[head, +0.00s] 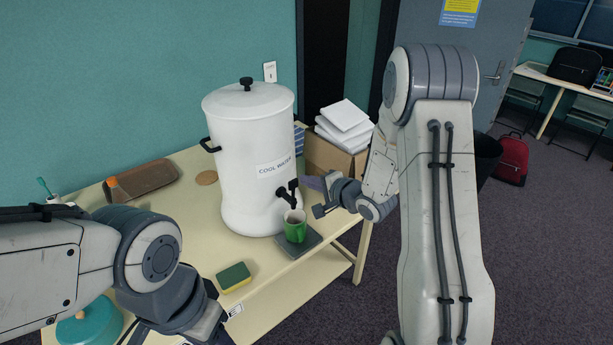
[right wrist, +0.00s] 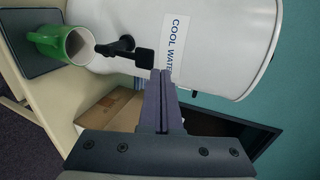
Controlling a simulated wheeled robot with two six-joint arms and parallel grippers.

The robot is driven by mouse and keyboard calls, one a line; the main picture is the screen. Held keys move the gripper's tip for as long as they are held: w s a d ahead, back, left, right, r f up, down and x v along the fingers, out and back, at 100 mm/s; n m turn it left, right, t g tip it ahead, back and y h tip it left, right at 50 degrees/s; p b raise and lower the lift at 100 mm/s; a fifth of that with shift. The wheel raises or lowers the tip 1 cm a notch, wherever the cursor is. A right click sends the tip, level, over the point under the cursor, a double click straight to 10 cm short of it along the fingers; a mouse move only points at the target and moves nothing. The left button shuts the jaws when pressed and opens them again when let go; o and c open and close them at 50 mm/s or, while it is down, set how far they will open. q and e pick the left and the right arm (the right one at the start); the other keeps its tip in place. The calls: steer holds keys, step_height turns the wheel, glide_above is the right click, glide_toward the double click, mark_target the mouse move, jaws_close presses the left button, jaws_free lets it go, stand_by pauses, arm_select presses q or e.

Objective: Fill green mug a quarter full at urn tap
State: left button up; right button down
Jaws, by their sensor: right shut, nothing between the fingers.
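The white urn (head: 240,115), labelled COOL WATER, stands on the table. Its black tap (head: 290,195) points over the green mug (head: 295,230), which stands upright on a dark grey pad (head: 308,243). The mug (right wrist: 62,42) and the tap's black lever (right wrist: 143,58) also show in the right wrist view. I cannot tell whether water is in the mug. My right gripper (right wrist: 162,78) is shut and empty, its fingertips close beside the tap lever; I cannot tell if they touch. My left gripper is at the bottom edge of the head view, its fingers not clearly visible.
A yellow-green sponge (head: 234,277) lies in front of the urn. A cardboard box (head: 330,158) with white stacks stands behind right. A teal lidded pot (head: 90,325) is at the lower left.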

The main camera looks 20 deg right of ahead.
arm_select(q)
steer(key=f, duration=0.1)
steer(key=b, duration=0.1)
steer(key=f, duration=0.1)
steer(key=shift+w+a+f+b, duration=0.1)
steer(key=shift+a+f+b, duration=0.15)
steer(key=shift+f+b, duration=0.1)
arm_select(e)
steer(key=v, duration=0.8)
steer(key=shift+s, duration=0.25)
steer(key=shift+a+f, duration=0.1)
